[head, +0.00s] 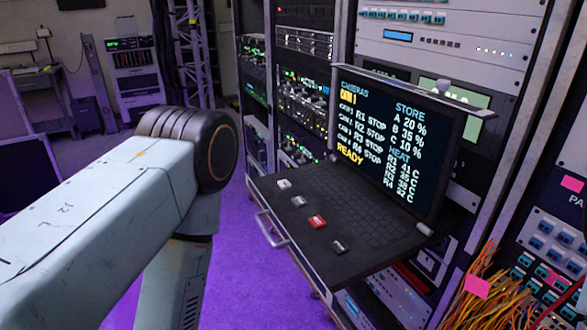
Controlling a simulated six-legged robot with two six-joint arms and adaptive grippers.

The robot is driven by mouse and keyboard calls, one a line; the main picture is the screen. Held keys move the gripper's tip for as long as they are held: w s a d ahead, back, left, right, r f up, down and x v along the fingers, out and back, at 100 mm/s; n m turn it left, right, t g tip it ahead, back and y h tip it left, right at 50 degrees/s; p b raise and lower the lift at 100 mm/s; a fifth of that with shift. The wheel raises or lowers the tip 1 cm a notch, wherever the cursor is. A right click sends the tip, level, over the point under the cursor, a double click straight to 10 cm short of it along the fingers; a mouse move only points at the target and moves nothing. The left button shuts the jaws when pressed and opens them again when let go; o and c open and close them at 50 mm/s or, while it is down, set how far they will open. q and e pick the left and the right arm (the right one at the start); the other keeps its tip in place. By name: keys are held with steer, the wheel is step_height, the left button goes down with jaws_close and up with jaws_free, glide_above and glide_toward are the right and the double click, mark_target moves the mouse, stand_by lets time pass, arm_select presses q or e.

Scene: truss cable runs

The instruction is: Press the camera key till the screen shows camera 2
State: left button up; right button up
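A pull-out console has an open screen (385,140) with a dark background, tilted up at the back of its keyboard tray (375,222). The screen is headed CAMERAS. A yellow line below starts with CAM, but its number is not clear to me. Rows R1 to R4 read STOP, and READY shows in yellow. Along the tray's front left are a white key (284,184), a grey key (298,202), a red key (317,222) and a dark key (339,247). Their labels are not legible. My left arm crosses the left side; its gripper is out of view. My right gripper is not in view.
Equipment racks (445,40) stand behind the console. Orange cables (487,290) hang at the lower right beside pink tags (477,287). A metal handle (268,230) projects from the tray's front. Purple floor (245,285) is open between my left arm and the tray.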

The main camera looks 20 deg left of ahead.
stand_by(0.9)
arm_select(q)
jaws_close()
stand_by(0.4)
stand_by(1.1)
